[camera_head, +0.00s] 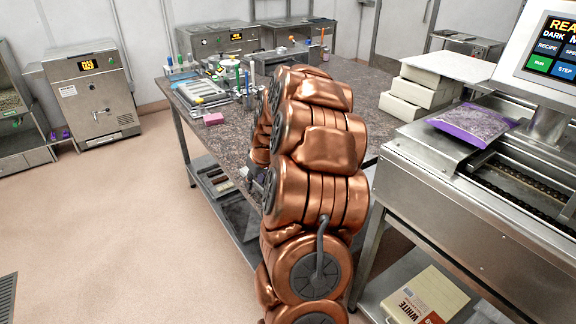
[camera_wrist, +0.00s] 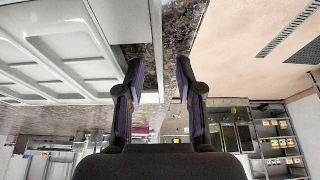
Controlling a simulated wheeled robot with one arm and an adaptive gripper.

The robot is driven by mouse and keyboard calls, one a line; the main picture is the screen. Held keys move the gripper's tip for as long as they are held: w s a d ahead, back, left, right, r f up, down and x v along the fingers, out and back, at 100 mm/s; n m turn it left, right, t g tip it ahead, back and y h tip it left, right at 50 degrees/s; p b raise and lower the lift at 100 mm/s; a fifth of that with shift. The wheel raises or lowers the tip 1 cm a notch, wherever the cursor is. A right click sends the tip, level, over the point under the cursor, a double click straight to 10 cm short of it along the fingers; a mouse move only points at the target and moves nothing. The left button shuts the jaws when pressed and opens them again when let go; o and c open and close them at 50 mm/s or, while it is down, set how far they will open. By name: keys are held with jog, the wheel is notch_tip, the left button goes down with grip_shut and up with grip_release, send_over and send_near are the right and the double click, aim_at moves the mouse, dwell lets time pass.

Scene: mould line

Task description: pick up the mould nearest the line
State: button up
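In the wrist view, a pale grey-white mould (camera_wrist: 60,88) with rounded rectangular recesses fills the upper left. Its straight rim runs close to the fingers, and a narrow pale edge (camera_wrist: 155,30) extends up between them against the speckled worktop. My gripper (camera_wrist: 159,72) is open, with its two dark fingers apart. I cannot tell whether either finger touches the mould. In the head view my copper arm hides the gripper and the part of the worktop beneath it. I cannot match this mould to anything in the head view.
The speckled worktop (camera_head: 225,120) holds a tray of tools (camera_head: 202,92) and a pink block (camera_head: 213,119). Pale stacked blocks (camera_head: 415,88) stand at its right end. The line machine (camera_head: 440,160) at right carries a purple bag (camera_head: 473,123). Floor (camera_head: 120,220) at left is clear.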

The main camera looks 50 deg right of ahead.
jog(key=shift+f, duration=0.2)
grip_shut()
dwell(0.5)
